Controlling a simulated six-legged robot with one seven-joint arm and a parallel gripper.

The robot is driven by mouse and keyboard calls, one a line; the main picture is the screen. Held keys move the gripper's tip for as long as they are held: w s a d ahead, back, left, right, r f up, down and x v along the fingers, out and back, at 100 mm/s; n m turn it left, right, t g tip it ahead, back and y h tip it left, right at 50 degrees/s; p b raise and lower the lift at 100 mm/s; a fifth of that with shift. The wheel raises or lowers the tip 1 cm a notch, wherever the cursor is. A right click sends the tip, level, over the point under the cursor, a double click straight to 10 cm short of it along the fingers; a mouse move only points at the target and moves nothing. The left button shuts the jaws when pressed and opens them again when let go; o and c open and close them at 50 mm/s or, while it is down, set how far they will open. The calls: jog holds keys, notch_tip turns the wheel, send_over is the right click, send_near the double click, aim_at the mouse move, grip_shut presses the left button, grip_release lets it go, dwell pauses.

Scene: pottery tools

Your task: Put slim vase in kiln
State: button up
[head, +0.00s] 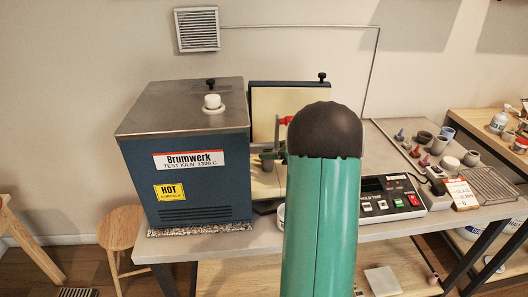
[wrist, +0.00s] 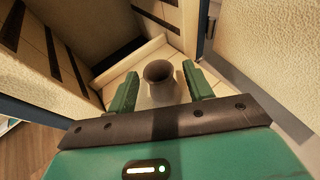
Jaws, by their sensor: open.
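The slim vase (wrist: 160,74) is grey with a round dark mouth. In the wrist view it stands upright on the pale floor of the kiln, between my two green fingers. My gripper (wrist: 162,88) is open, with a finger on each side of the vase and a visible gap at least on the right. The blue kiln (head: 185,170) has a steel top and its door (head: 290,98) stands open to the right.
Pale kiln walls with dark slots (wrist: 65,62) rise close on the left of my gripper. The open door's pale lining (wrist: 265,50) is close on the right. A control box (head: 385,197) and several small pots and tools lie on the table to the right.

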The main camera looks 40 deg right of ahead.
jog(key=v, duration=0.8)
jog(key=shift+s+r, duration=0.2)
jog(key=shift+s, duration=0.1)
dwell(0.6)
